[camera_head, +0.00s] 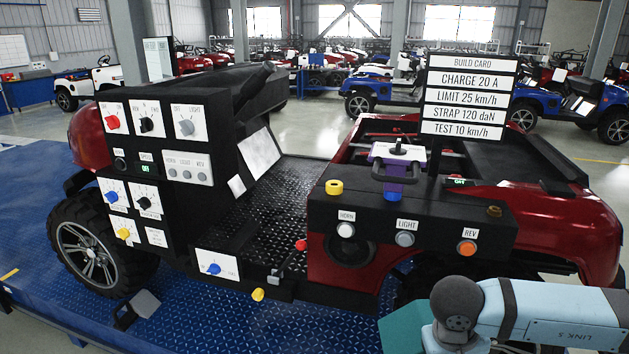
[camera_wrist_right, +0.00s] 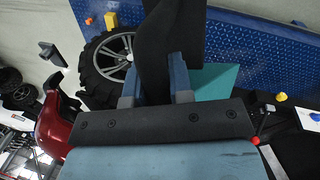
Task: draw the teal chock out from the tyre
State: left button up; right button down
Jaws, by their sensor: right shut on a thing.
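The teal chock (camera_head: 403,328) shows at the bottom of the head view, left of my right wrist, which partly covers it. In the right wrist view its teal face (camera_wrist_right: 215,80) shows beside one finger, over the blue deck. My right gripper (camera_wrist_right: 155,88) is shut on the chock; a large black shape (camera_wrist_right: 172,40) rises between the fingers, and I cannot tell whether it is part of the chock. The tyre (camera_wrist_right: 92,84) with its silver rim stands just left of the black shape. Whether chock and tyre touch is hidden. My left gripper is out of view.
The red vehicle (camera_head: 575,228) stands on a blue patterned deck (camera_head: 200,325). A dark chock-like block (camera_head: 137,308) lies by the left wheel (camera_head: 90,255). A yellow knob (camera_head: 258,294) and a red knob (camera_head: 301,245) stick out along the vehicle's near side. The near deck left of the teal chock looks clear.

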jog(key=s+a+r, duration=0.2)
jog(key=s, duration=0.6)
jog(key=s+a+r+b, duration=0.1)
jog(key=s+a+r, duration=0.1)
jog(key=s, duration=0.7)
jog(key=shift+s+a+r, duration=0.25)
jog(key=shift+a+r, duration=0.1)
jog(key=shift+a, duration=0.15)
